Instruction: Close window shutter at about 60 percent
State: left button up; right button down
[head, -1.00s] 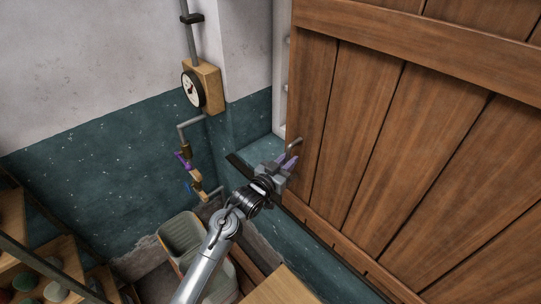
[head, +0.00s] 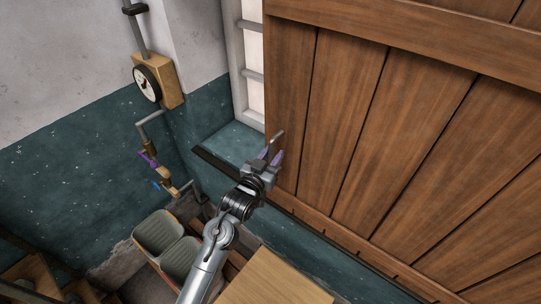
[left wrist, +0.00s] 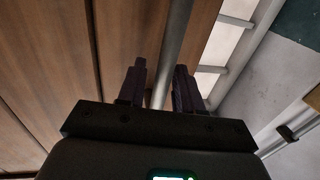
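The window shutter (head: 355,130) is a large wooden plank panel filling the right of the head view. It stands partly across the window (head: 250,75), with a strip of window frame and panes visible beyond its left edge. A small grey metal handle (head: 277,140) sits near that edge. My left gripper (head: 270,156) is at the handle, its purple fingers pointing toward it. In the left wrist view the handle bar (left wrist: 172,60) runs between the spread fingers, with a gap beside the left finger; contact is not clear. My right gripper is out of view.
A gauge on a wooden box (head: 155,82) and a pipe with a valve (head: 160,170) are on the wall at left. A dark-edged sill (head: 235,145) runs under the shutter. A wooden surface (head: 270,280) is at the bottom.

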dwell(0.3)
pick_arm(q)
jog(key=shift+s+a+f, duration=0.15)
jog(key=shift+s+a, duration=0.1)
jog(key=shift+s, duration=0.2)
jog(key=b+v, duration=0.2)
jog(key=v, duration=0.7)
jog(key=shift+s, duration=0.4)
jog(key=shift+a, duration=0.1)
